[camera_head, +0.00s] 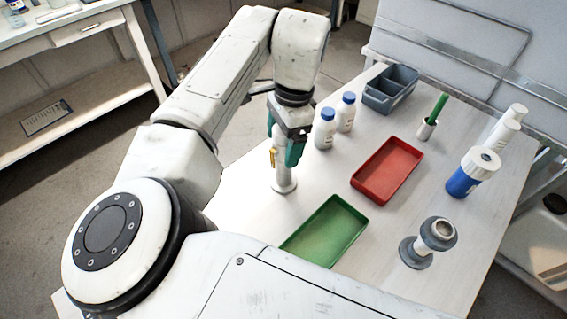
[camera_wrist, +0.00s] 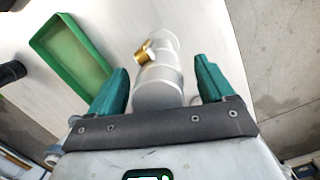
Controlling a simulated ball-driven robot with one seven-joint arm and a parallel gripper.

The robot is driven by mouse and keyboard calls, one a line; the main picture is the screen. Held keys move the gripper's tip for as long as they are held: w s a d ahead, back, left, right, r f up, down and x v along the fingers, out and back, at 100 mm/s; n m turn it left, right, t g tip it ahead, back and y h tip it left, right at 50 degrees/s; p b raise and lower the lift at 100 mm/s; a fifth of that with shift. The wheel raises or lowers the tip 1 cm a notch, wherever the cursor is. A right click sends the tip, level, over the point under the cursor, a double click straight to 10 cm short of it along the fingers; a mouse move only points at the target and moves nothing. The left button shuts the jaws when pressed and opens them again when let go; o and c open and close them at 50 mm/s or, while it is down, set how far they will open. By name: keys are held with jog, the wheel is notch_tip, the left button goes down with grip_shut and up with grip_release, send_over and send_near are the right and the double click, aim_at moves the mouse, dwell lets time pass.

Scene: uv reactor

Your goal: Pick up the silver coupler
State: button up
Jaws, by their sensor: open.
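The silver coupler (camera_head: 283,177) stands upright on the table, a pale metal cylinder with a brass side fitting and a round foot. It also shows in the wrist view (camera_wrist: 160,88), with its brass fitting towards the upper left. My gripper (camera_head: 284,143) is above and around the coupler's upper part. In the wrist view my gripper (camera_wrist: 162,72) has its teal fingers apart, one on each side of the coupler, with a visible gap on both sides. The coupler's top is partly hidden by the gripper in the head view.
A green tray (camera_head: 325,232) lies close to the coupler, with a red tray (camera_head: 413,150) beyond it. Two blue-capped bottles (camera_head: 325,130) stand just behind the gripper. A grey flanged part (camera_head: 420,247), a blue bottle (camera_head: 463,183) and a divided bin (camera_head: 376,99) stand farther right.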

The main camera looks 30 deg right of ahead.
jog(key=shift+c, duration=0.4)
grip_shut()
